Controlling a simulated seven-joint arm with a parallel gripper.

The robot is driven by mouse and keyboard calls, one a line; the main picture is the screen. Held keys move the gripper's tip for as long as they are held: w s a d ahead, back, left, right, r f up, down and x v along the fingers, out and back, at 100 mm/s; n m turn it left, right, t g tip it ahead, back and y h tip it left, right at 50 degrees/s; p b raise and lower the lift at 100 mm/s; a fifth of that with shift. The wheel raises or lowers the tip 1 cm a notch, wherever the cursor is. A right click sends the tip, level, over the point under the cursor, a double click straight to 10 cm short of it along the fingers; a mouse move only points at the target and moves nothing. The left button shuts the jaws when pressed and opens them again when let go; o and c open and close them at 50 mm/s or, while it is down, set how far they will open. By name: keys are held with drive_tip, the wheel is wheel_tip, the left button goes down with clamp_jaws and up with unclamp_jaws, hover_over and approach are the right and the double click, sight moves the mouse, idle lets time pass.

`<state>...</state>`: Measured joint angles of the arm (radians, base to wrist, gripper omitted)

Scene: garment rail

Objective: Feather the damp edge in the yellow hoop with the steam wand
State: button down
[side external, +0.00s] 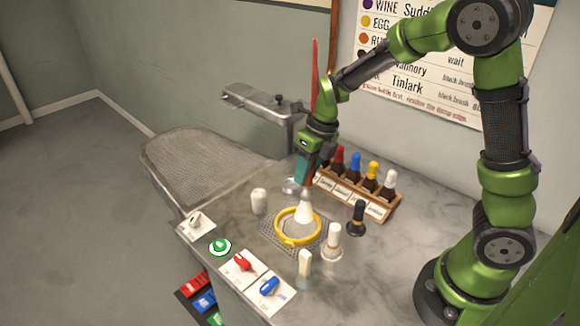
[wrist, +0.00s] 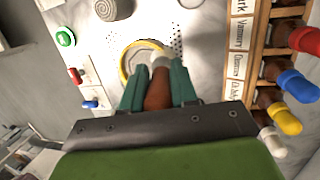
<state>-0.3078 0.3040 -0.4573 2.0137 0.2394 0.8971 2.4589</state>
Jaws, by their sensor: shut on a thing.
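The yellow hoop (side external: 277,230) lies on a perforated patch of the worktop. It also shows in the wrist view (wrist: 124,66), with a pale grey area inside; I cannot make out a damp edge. My gripper (side external: 304,172) is above the hoop's far side, pointing down. Its teal fingers are shut on a brown handle (wrist: 158,92), which I take to be the steam wand. A white cone (side external: 304,212) shows below the fingers over the hoop; I cannot tell whether it is nozzle or steam. The wand's tip is partly hidden.
A wooden rack (side external: 345,190) of bottles with coloured caps stands behind right. A green button (side external: 220,247) and red and blue switches sit at the front edge. An ironing board (side external: 205,170) is left.

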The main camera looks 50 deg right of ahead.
drive_tip(key=shift+w+a, duration=0.1)
drive_tip(key=shift+w, duration=0.05)
drive_tip(key=shift+w+a, duration=0.75)
drive_tip(key=shift+w, duration=0.1)
drive_tip(key=shift+w+a, duration=0.2)
drive_tip(key=shift+a, duration=0.4)
drive_tip(key=shift+w+a, duration=0.15)
drive_tip(key=shift+a, duration=0.4)
drive_tip(key=shift+a, duration=0.1)
drive_tip(key=s+a, duration=0.3)
drive_tip(key=shift+a, duration=0.3)
